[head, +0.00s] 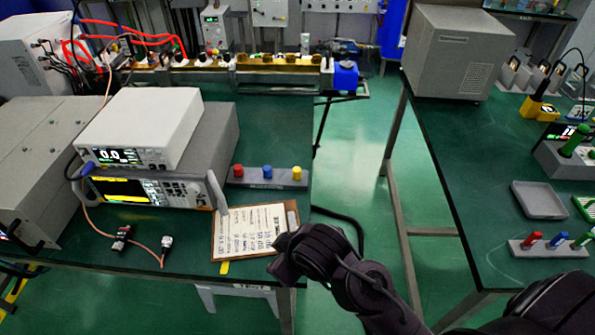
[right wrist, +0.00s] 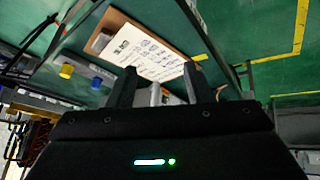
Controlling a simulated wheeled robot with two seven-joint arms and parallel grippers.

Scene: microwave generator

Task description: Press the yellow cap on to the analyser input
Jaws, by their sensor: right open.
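The yellow cap (head: 297,173) stands at the right end of a grey holder (head: 268,184), beside a blue cap (head: 267,171) and a red cap (head: 238,170). It also shows in the right wrist view (right wrist: 67,71), left of my fingers. The analyser (head: 152,192) is the grey instrument with a yellow-lit screen, under a white meter; I cannot make out its input clearly. My right gripper (head: 278,256) is over the clipboard's lower right corner, in front of the holder. Its fingers (right wrist: 160,90) are apart; a pale post shows between them, which I cannot identify. My left gripper is not in view.
A clipboard (head: 255,232) lies at the bench's front edge. A cable with metal connectors (head: 166,243) lies left of it. A floor gap separates this bench from the right bench, which holds a grey tray (head: 539,200) and another cap holder (head: 548,249).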

